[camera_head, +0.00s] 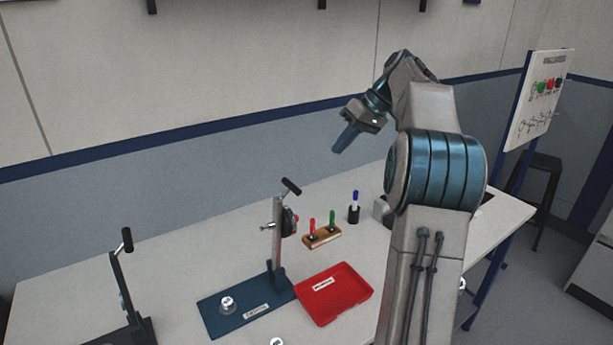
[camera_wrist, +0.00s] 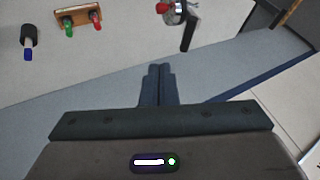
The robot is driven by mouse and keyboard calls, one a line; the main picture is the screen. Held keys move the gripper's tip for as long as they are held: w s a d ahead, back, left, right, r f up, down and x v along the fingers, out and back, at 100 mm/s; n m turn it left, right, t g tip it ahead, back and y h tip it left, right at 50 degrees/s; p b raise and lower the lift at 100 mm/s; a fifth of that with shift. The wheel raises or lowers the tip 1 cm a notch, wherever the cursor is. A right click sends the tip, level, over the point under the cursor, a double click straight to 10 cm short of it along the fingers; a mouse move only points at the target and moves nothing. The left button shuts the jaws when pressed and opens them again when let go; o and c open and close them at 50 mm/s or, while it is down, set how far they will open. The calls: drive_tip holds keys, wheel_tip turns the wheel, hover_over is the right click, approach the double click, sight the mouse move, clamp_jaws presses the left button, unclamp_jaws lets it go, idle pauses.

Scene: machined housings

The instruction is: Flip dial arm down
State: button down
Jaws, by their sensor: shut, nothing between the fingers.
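The dial stand has a grey upright post (camera_head: 277,242) on a dark blue base plate (camera_head: 215,313). A dark round dial (camera_head: 289,221) is mounted on the post's right side. A black-ended arm (camera_head: 291,187) sticks up at a tilt above the post. In the wrist view the dial (camera_wrist: 174,11) is at the top edge with a black arm (camera_wrist: 189,34) beside it. My gripper (camera_head: 341,145) is shut and empty, in the air above and to the right of the stand. Its closed fingers (camera_wrist: 157,82) are apart from the arm in the wrist view.
A red tray (camera_head: 350,309) lies right of the stand. Behind it are a wooden block (camera_head: 322,236) with red and green pens and a black cup (camera_head: 354,214) with a blue pen. Another black-handled stand (camera_head: 120,275) is at left. A wall runs behind the table.

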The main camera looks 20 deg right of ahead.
drive_tip(key=w+a+f+p, duration=0.1)
drive_tip(key=a+f, duration=0.6)
drive_tip(key=a, duration=0.1)
drive_tip(key=shift+w+a+f+p, duration=0.25)
drive_tip(key=shift+w+f+p, duration=0.05)
drive_tip(key=shift+w+f, duration=0.1)
drive_tip(key=shift+s, duration=0.1)
